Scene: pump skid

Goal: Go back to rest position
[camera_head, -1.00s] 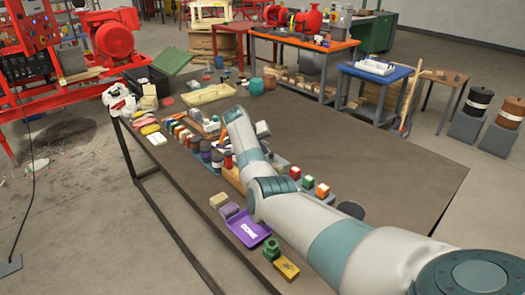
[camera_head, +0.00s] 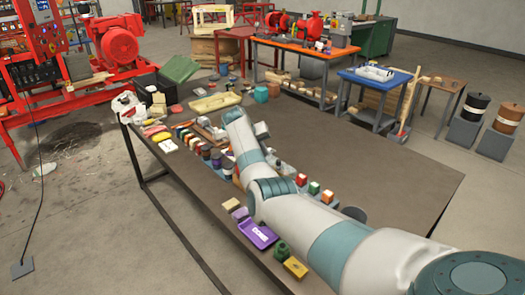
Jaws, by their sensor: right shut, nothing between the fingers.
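My right arm reaches in from the lower right over the dark table (camera_head: 400,165). Its wrist ends above the middle of the table. My right gripper (camera_head: 262,131) shows only in small part beside the wrist; it is shut and empty. Its fingertips are hard to make out. My left gripper is out of view.
A row of small coloured blocks and jars lies under and beside the arm. A purple tray (camera_head: 257,235) marked DONE, a green part (camera_head: 282,250) and a yellow block (camera_head: 295,268) lie by the near edge. The table's right part is largely clear.

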